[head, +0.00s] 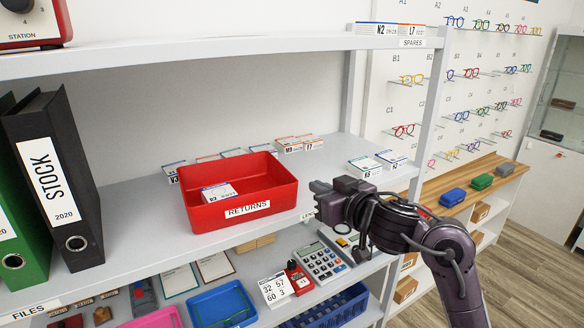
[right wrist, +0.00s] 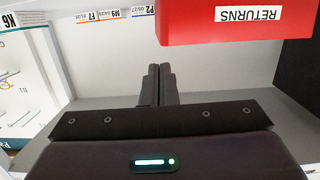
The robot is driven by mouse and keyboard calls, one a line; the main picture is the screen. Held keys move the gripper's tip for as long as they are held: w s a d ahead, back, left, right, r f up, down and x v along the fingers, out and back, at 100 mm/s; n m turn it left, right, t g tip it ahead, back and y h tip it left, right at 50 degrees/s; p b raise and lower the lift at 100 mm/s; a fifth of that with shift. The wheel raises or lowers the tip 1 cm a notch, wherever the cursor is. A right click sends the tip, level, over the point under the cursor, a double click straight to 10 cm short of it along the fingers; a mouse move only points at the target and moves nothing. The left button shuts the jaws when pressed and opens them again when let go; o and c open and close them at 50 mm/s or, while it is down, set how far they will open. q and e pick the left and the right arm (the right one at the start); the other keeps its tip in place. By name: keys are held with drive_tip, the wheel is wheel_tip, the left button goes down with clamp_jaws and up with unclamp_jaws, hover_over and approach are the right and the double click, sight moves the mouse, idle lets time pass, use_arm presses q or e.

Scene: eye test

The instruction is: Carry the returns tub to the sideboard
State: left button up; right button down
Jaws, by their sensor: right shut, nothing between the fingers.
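The red returns tub (head: 205,216), labelled RETURNS, stands upright on the middle grey shelf. A small white lens box (head: 218,192) lies inside it. The tub also shows upside down at the top of the right wrist view (right wrist: 188,24). My right gripper (head: 314,187) is shut and empty, just right of the tub's front right corner. In the right wrist view its closed fingers (right wrist: 158,72) stand apart from the tub. A wood-topped low unit (head: 434,187), likely the sideboard, stands at the right beneath the glasses wall. My left gripper is not in view.
Black and green binders (head: 60,175) stand left of the tub. Small lens boxes (head: 300,142) line the shelf behind it and to its right. A calculator (head: 320,260) and trays sit below. Coloured glasses cases (head: 480,182) occupy the wood top's right part; its near end is partly hidden.

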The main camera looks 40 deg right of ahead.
sight(291, 174)
drive_tip(key=x, duration=0.4)
drive_tip(key=r+p+x, duration=0.1)
drive_tip(key=x, duration=0.3)
drive_tip(key=p+x, duration=0.1)
drive_tip(key=x, duration=0.3)
drive_tip(key=shift+w+r, duration=0.1)
drive_tip(key=shift+r, duration=0.15)
drive_tip(key=shift+f, duration=0.45)
